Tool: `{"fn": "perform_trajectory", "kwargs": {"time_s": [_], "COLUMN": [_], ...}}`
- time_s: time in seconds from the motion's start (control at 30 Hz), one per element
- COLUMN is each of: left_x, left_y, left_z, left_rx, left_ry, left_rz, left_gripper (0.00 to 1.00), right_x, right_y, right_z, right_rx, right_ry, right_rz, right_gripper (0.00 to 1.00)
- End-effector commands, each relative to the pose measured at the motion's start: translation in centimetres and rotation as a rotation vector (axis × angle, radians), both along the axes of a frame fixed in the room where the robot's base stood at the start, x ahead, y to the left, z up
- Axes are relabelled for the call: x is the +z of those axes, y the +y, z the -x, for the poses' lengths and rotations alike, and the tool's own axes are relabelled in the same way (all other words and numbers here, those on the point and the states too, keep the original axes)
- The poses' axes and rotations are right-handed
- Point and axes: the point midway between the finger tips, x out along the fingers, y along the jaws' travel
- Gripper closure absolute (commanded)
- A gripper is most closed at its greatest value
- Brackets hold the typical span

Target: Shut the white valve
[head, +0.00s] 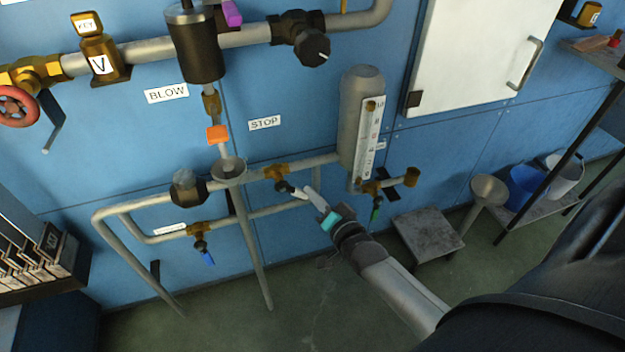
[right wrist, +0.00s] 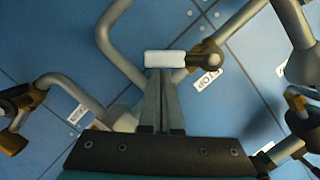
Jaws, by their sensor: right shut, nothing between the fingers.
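The white valve has a white handle (head: 299,193) on a dark stem below a brass body (head: 277,172), on the lower grey pipe under the STOP label. My right gripper (head: 311,191) is shut and empty, with its fingertips right by the handle's right end. In the right wrist view the white handle (right wrist: 165,59) lies crosswise just beyond the tips of the shut fingers (right wrist: 157,75). I cannot tell whether they touch it. My left gripper is not in view.
A blue-handled valve (head: 207,258) is lower left and a green-handled valve (head: 376,212) is to the right, below a grey cylinder (head: 352,125). A funnel (head: 229,171) stands left of the white valve. A low grey stand (head: 428,232) is on the floor at right.

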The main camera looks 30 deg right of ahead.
Motion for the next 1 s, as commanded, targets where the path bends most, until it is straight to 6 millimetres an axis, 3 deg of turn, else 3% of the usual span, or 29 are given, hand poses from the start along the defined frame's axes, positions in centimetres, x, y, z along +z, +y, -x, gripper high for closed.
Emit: {"fn": "perform_trajectory", "kwargs": {"time_s": [0.5, 1.0], "left_x": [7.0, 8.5], "left_y": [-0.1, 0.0], "left_z": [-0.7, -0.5], "left_rx": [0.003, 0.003], "left_ry": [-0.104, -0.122], "left_rz": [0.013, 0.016], "left_gripper": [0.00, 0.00], "right_x": [-3.0, -3.8], "right_y": [2.0, 3.5], "right_z": [-0.5, -0.8], "right_rx": [0.003, 0.001], "right_ry": [-0.110, -0.117], "right_rz": [-0.462, -0.489], "right_gripper": [1.00, 1.00]}}
